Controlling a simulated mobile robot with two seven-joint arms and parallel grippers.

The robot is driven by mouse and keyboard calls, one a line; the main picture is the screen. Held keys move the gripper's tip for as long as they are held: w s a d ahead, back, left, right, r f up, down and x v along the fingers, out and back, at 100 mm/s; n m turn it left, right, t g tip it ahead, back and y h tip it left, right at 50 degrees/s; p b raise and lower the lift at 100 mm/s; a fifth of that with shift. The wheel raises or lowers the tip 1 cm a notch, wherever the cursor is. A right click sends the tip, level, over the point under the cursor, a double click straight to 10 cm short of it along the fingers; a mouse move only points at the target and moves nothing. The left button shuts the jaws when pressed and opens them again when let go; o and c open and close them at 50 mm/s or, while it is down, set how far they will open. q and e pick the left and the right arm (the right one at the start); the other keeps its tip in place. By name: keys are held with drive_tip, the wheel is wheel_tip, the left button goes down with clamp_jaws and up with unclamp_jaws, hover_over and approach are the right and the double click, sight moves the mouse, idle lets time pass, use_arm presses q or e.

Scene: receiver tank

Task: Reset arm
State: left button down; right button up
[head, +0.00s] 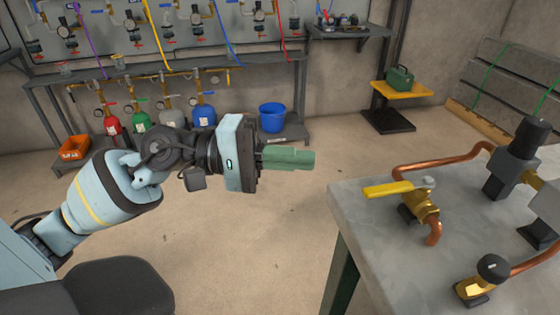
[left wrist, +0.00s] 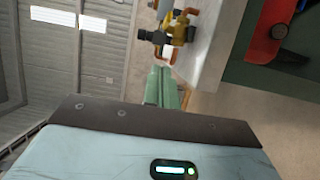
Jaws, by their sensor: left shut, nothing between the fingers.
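My left arm reaches in from the left of the head view, bent at the elbow. Its left gripper (head: 312,159) points right, with its green fingers shut and nothing between them. It hangs in free air over the floor, apart from the grey workbench (head: 375,225) to its right. In the left wrist view the green fingers (left wrist: 160,88) show beyond the wrist plate. My right gripper is in neither view.
On the workbench are a brass valve with a yellow lever (head: 388,189), a second brass valve with a black knob (head: 480,282) and copper pipes. Behind are a shelf with several gas cylinders, a blue bucket (head: 272,117) and a green case (head: 400,78). Open floor lies between.

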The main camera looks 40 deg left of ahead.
use_arm(q)
drive_tip(key=shift+v, duration=1.15)
drive_tip(key=shift+s, duration=0.1)
